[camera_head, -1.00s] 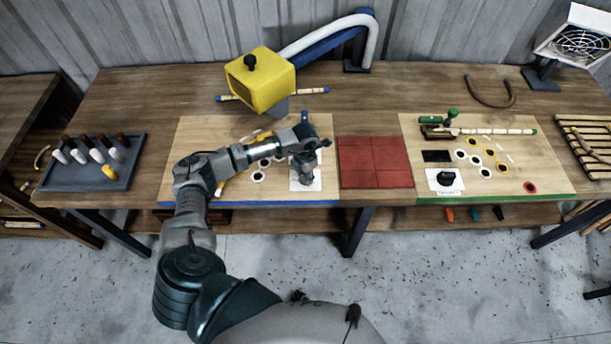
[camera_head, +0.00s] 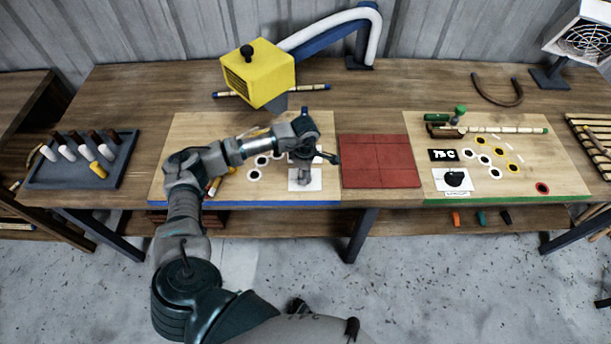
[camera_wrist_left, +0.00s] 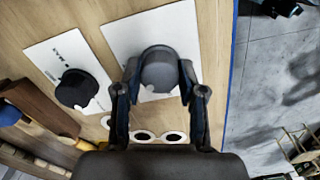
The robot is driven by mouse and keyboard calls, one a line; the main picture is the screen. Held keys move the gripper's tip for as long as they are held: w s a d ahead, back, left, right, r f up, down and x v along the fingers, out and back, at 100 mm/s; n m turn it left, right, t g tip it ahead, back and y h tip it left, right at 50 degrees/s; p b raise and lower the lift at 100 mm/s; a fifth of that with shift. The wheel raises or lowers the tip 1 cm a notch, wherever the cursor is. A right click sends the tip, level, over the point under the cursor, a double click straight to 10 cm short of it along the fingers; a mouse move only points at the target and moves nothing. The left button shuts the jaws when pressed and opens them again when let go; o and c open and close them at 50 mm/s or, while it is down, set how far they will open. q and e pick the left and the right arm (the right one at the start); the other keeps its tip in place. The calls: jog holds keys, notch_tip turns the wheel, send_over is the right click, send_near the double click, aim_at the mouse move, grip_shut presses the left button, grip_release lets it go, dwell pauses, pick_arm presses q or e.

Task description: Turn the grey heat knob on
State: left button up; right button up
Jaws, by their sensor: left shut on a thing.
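The grey heat knob (camera_wrist_left: 160,70) sits on a white plate (camera_wrist_left: 120,35) in the left wrist view. My left gripper (camera_wrist_left: 158,82) has a finger on each side of the knob and is shut on it. In the head view my left gripper (camera_head: 303,160) points down over the same white plate (camera_head: 316,185) on the blue-edged board, and mostly hides the knob. My right gripper is not in view.
A black knob (camera_wrist_left: 77,90) on its own white plate is beside the grey one. A yellow heater box (camera_head: 258,72) stands behind my gripper. A red mat (camera_head: 379,161) lies to the right.

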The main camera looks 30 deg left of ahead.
pick_arm(q)
jog(key=m+b, duration=0.2)
jog(key=m, duration=0.2)
jog(key=shift+f, duration=0.1)
jog(key=shift+m+b, duration=0.45)
jog(key=shift+m, duration=0.35)
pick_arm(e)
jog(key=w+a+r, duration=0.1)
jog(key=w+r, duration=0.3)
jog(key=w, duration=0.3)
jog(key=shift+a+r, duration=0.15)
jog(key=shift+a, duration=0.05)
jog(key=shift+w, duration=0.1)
pick_arm(q)
jog(key=o, duration=1.1)
jog(key=shift+w, duration=0.1)
jog(key=shift+o, duration=0.2)
jog(key=shift+a, duration=0.1)
notch_tip(320, 180, up, 12)
